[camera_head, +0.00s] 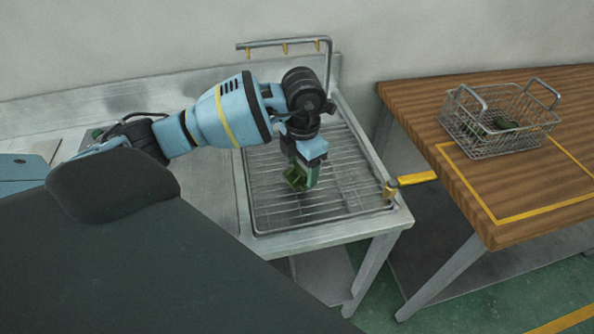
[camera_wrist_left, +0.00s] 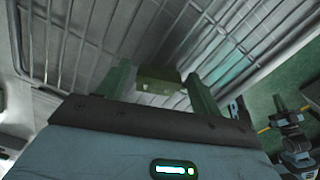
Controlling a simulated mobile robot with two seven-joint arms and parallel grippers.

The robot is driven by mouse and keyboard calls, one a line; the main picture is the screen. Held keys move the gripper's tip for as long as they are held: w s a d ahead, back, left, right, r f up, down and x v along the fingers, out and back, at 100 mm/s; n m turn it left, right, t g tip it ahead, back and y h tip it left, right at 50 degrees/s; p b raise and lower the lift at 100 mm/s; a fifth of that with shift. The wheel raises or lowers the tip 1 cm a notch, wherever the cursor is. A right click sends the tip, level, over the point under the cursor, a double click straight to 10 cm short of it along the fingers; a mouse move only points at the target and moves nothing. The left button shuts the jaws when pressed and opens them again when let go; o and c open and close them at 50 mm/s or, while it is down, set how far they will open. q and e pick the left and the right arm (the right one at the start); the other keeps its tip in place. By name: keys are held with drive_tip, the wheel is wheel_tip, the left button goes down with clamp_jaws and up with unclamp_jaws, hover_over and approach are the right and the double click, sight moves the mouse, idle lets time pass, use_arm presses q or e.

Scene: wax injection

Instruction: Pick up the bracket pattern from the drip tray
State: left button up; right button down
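The green bracket pattern (camera_head: 294,178) is at the wire rack of the drip tray (camera_head: 345,208). My left gripper (camera_head: 302,180) points down over the rack, its green fingers at the pattern and partly covering it. In the left wrist view the pattern (camera_wrist_left: 158,80) shows as a green block between the two fingertips of the left gripper (camera_wrist_left: 160,72). It fills nearly the whole gap. Whether the fingers press on it or stand just beside it cannot be told. Whether the pattern touches the rack is also unclear.
A wooden table (camera_head: 420,100) stands to the right, with a wire basket (camera_head: 478,150) holding dark green pieces (camera_head: 503,122). Yellow tape marks an area around the basket. A bent metal rail (camera_head: 285,42) with yellow hooks rises behind the tray.

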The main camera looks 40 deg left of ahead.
use_arm(q)
drive_tip(key=c, duration=0.8)
drive_tip(key=shift+r, duration=0.1)
drive_tip(key=shift+r, duration=0.55)
wheel_tip(320, 180, up, 2)
drive_tip(key=shift+r, duration=0.15)
drive_tip(key=s+d, duration=0.3)
drive_tip(key=s, duration=0.1)
drive_tip(key=s+d+r, duration=0.1)
drive_tip(key=s+d, duration=0.2)
drive_tip(key=s, duration=0.1)
drive_tip(key=s+d, duration=0.3)
drive_tip(key=s, duration=0.2)
drive_tip(key=shift+d+r, duration=0.2)
